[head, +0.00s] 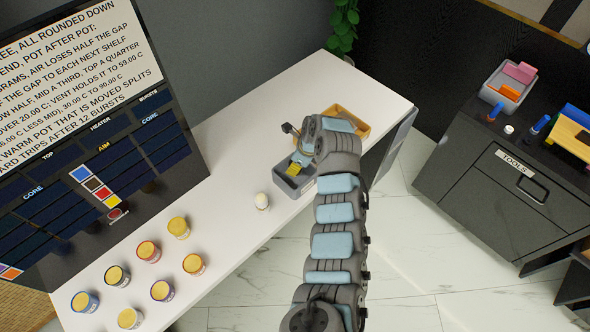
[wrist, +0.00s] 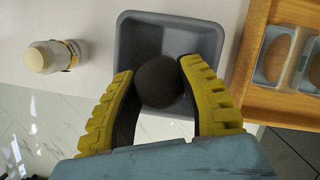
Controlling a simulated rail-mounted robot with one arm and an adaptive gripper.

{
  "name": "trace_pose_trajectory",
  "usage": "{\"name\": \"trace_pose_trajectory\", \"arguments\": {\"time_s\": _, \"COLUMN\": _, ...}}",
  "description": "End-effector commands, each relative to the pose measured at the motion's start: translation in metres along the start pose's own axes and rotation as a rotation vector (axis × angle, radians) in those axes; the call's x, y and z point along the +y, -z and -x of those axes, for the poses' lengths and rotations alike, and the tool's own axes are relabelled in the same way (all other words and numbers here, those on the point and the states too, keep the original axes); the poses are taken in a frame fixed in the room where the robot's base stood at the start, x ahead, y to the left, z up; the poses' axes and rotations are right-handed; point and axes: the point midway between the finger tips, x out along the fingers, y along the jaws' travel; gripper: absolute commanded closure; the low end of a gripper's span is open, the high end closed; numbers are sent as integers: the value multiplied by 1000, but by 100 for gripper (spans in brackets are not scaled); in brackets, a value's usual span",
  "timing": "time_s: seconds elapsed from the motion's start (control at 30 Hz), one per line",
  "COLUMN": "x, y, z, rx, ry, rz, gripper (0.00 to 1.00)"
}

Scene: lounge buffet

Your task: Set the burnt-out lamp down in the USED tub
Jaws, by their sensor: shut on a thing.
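The burnt-out lamp (wrist: 158,84) is a dark, round bulb in the wrist view. My gripper (wrist: 158,70) has its yellow, black-lined fingers shut on it from both sides. A grey tub (wrist: 117,48) lies behind the lamp in the wrist view, and the lamp appears over its opening. I cannot tell how high the lamp is or whether it touches the tub. In the head view the grey tub (head: 286,188) stands on the white counter below my gripper (head: 293,168). The lamp cannot be made out there, and no USED label is readable.
A pale-topped jar-like thing (head: 262,201) stands on the tub's other side. Several yellow-topped pots (head: 148,252) stand at the counter's near left.

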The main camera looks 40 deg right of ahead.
Motion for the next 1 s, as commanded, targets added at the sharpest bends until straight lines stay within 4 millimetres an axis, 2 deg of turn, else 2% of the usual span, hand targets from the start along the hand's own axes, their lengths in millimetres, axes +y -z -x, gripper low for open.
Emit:
{"name": "trace_pose_trajectory", "arguments": {"time_s": 0.23, "x": -2, "y": -2, "z": -7, "rx": 1, "ry": -2, "rz": 2, "gripper": 100}}
{"name": "trace_pose_trajectory", "arguments": {"time_s": 0.47, "x": -2, "y": 9, "z": -35, "rx": 3, "ry": -3, "rz": 1, "gripper": 100}}
{"name": "trace_pose_trajectory", "arguments": {"time_s": 0.87, "x": -2, "y": 9, "z": -38, "rx": 3, "ry": -3, "rz": 2, "gripper": 100}}
{"name": "trace_pose_trajectory", "arguments": {"time_s": 0.9, "x": -2, "y": 10, "z": -38, "rx": 3, "ry": -2, "rz": 2, "gripper": 49}}
{"name": "trace_pose_trajectory", "arguments": {"time_s": 0.93, "x": -2, "y": 10, "z": -38, "rx": 3, "ry": -2, "rz": 3, "gripper": 41}}
{"name": "trace_pose_trajectory", "arguments": {"time_s": 1.0, "x": -2, "y": 10, "z": -38, "rx": 3, "ry": -2, "rz": 3, "gripper": 38}}
